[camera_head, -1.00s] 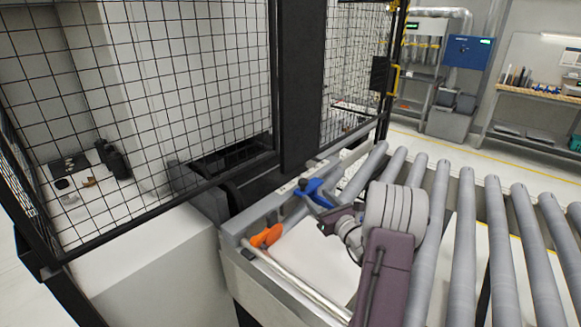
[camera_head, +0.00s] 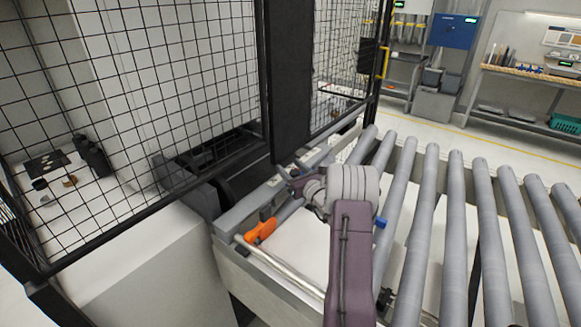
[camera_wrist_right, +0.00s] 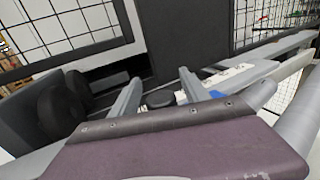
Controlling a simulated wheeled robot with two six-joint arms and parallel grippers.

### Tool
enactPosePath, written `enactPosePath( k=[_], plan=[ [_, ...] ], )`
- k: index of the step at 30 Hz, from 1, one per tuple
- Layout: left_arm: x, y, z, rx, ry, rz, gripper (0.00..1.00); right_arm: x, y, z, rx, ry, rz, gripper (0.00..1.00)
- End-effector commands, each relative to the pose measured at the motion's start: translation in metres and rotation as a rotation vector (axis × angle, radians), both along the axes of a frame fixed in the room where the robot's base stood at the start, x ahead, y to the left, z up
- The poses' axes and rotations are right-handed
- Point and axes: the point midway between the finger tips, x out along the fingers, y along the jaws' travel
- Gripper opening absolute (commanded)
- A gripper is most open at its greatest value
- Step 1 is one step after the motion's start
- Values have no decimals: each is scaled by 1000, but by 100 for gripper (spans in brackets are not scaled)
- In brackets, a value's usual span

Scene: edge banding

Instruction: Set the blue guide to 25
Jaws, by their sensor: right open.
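My right gripper (camera_head: 292,182) is over the near rail of the roller conveyor, at the place where the blue guide stood. Its arm hides most of the guide. A small blue piece (camera_head: 380,222), perhaps part of the guide, shows right of my wrist. In the right wrist view, the gripper (camera_wrist_right: 160,76) is open, with its two fingers apart and a round black knob (camera_wrist_right: 160,98) between them. A bit of blue (camera_wrist_right: 216,94) shows beside the right finger. A pale scale strip (camera_wrist_right: 230,78) runs along the rail; its numbers are too small to read. My left gripper is out of view.
An orange handle (camera_head: 262,230) sits on the same rail, nearer to me. Conveyor rollers (camera_head: 428,215) extend to the right. A black mesh fence (camera_head: 130,110) and a dark post (camera_head: 290,80) stand close behind the gripper.

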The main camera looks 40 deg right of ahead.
Motion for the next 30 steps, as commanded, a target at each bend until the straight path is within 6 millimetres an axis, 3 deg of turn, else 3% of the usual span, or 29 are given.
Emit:
enactPosePath(
  k=[6,12,30],
  plan=[
    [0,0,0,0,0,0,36,0,0,0,0,1,0,51],
    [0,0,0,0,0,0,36,0,0,0,0,1,0,0],
    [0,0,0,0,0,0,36,0,0,0,0,0,-1,0]
  ],
)
